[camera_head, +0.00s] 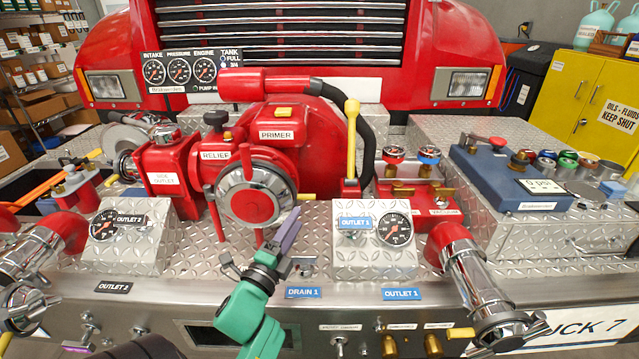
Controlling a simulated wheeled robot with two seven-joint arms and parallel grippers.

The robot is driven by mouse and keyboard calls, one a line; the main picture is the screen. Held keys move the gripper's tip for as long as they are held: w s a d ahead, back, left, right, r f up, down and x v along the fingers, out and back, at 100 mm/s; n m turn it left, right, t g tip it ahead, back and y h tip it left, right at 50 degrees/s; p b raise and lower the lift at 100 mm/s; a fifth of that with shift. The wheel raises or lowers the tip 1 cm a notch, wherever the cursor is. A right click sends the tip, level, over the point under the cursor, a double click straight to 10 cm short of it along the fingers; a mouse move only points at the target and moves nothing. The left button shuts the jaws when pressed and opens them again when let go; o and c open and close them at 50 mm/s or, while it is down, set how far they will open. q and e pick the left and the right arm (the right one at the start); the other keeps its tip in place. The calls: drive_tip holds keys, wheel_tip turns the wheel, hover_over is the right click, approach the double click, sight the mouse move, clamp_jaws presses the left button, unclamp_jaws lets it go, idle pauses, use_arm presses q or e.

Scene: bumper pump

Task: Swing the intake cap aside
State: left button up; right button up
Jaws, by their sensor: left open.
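The intake cap (250,203) is a round chrome cap with a red centre on the front of the red pump body (283,150). Red bars stick out at its left and below it, and a short yellow-tipped piece shows at its right. The cap sits closed over the intake. My left gripper (259,246), with a green body, reaches up from below. Its jaws are open, with a purple finger near the cap's lower right and a dark finger lower left. I cannot tell whether it touches the cap. My right gripper is not in view.
Outlet 2 box (130,247) stands left and outlet 1 box (372,255) right, each with a gauge. A chrome outlet pipe (472,275) juts forward at right. A yellow lever (351,140) rises beside the pump.

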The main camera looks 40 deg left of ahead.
sight(312, 195)
use_arm(q)
drive_tip(key=x, duration=0.4)
drive_tip(key=shift+w+r+p, duration=0.2)
drive_tip(key=shift+r+p, duration=0.2)
drive_tip(key=shift+r, duration=0.05)
drive_tip(key=x, duration=0.7)
drive_tip(key=shift+w+a+f+p, duration=0.2)
drive_tip(key=shift+w+f+p, duration=0.1)
drive_tip(key=shift+w+p, duration=0.1)
drive_tip(key=c, duration=0.7)
clamp_jaws()
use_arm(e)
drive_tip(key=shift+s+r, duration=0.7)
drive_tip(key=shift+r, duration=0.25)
